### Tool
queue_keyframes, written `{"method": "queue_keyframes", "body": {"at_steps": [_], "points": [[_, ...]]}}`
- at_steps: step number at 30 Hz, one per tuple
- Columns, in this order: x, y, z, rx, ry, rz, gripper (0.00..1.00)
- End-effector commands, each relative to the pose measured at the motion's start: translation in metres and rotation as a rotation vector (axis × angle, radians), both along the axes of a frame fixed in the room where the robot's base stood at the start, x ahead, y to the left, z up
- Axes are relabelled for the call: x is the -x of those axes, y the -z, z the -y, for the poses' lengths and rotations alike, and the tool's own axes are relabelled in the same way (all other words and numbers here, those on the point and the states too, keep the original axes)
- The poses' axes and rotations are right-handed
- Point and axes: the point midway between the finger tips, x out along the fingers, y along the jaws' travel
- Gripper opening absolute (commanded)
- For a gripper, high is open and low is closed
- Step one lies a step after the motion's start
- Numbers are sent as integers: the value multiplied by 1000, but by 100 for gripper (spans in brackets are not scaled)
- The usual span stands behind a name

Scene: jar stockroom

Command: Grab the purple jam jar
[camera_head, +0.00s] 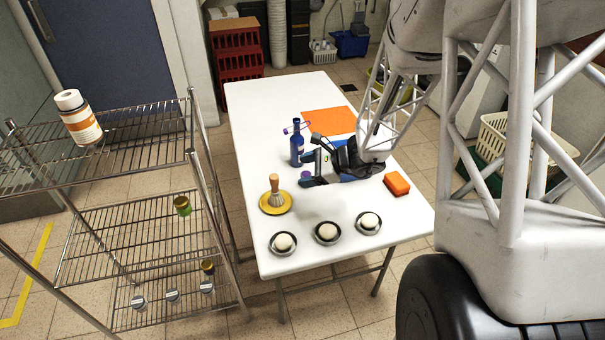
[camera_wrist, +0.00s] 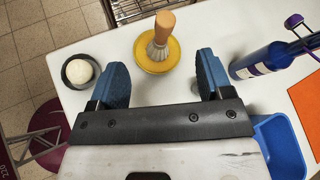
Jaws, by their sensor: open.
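My gripper is over the middle of the white table, fingers pointing left.
A brush (camera_head: 274,188) stands on a yellow dish nearer the front left. Three bowls with white balls (camera_head: 327,233) line the front. An orange block (camera_head: 397,184) is right. A wire rack (camera_head: 130,215) stands left.

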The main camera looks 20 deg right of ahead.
Motion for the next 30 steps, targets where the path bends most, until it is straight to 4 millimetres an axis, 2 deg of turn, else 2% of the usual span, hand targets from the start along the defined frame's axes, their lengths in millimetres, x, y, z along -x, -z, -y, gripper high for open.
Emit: {"method": "queue_keyframes", "body": {"at_steps": [1,9,15,21,30], "points": [[-7,13,8,-28,46,-21,73],[-42,73,50,-177,309,-107,73],[-54,107,74,-246,446,-148,73],[-59,119,83,-274,499,-162,73],[-59,121,84,-276,506,-164,73]]}}
